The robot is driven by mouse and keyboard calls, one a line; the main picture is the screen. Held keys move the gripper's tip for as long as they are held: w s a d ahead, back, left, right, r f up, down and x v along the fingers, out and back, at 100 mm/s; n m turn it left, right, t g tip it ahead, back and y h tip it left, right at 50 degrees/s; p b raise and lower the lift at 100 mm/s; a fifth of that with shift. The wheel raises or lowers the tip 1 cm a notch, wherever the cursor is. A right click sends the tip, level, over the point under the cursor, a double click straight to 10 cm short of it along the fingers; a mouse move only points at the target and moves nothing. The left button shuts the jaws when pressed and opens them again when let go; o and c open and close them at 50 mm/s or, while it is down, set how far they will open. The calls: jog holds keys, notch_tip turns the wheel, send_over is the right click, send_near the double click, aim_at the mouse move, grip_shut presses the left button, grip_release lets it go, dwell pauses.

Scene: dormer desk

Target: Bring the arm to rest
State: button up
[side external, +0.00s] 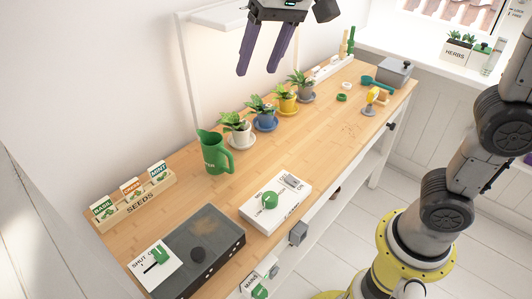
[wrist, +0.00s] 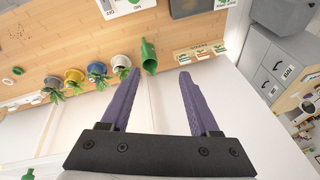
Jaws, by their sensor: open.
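My gripper (side external: 258,72) has two purple fingers and hangs high above the back of the wooden desk (side external: 330,130), in front of the white wall. The fingers are apart with nothing between them. In the wrist view my gripper (wrist: 158,75) also shows open and empty, with the desk (wrist: 60,40) beyond the fingertips. In that view the green watering jug (wrist: 149,58) appears just past the fingertips, between them. In the side view the green jug (side external: 215,152) stands upright on the desk, below my gripper and to its left.
Several potted plants on saucers, including a blue pot (side external: 265,121), line the desk's back. A seed box (side external: 135,198), a dark tray (side external: 195,255) and a white box (side external: 276,204) occupy the left and front. A grey container (side external: 393,72) sits far right. The desk's middle is mostly clear.

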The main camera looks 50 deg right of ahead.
jog(key=s+d+f+t, duration=0.2)
jog(key=s+d+f, duration=0.1)
jog(key=s+d, duration=0.75)
jog(key=s+f+n+h, duration=0.1)
jog(key=s+f+n, duration=0.2)
jog(key=s+f, duration=0.5)
jog(key=shift+s+f+n, duration=0.15)
jog(key=shift+f+n, duration=0.15)
jog(key=shift+f, duration=0.25)
jog(key=shift+d, duration=0.1)
dwell(1.2)
